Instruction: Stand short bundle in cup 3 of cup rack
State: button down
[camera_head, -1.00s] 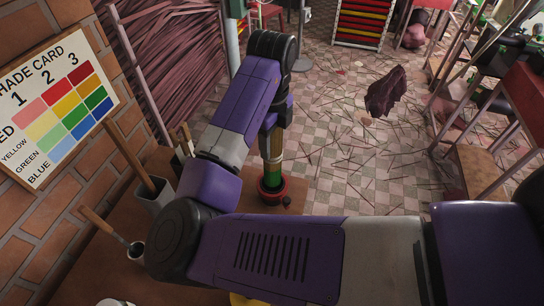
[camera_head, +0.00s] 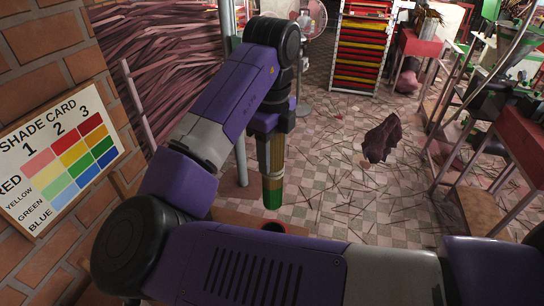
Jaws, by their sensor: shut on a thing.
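My gripper (camera_head: 267,132) hangs fingers down below my wrist and is shut on the top of a short bundle (camera_head: 273,170) of brownish sticks with a green lower end. The bundle hangs about upright, in the air. The bundle's lower end is apart from this holder. I cannot make out a cup rack or a numbered cup 3; my arm covers much of the bench.
A shade card (camera_head: 58,165) is on the brick wall at left. Dark pink stick piles (camera_head: 175,75) stand behind. A drawer rack (camera_head: 362,45) is at the back, red-topped tables (camera_head: 520,140) at right. A dark cloth (camera_head: 382,138) shows over the stick-strewn floor.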

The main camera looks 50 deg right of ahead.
jog(key=shift+r+p, duration=2.95)
jog(key=shift+r, duration=1.4)
jog(key=shift+s, duration=0.1)
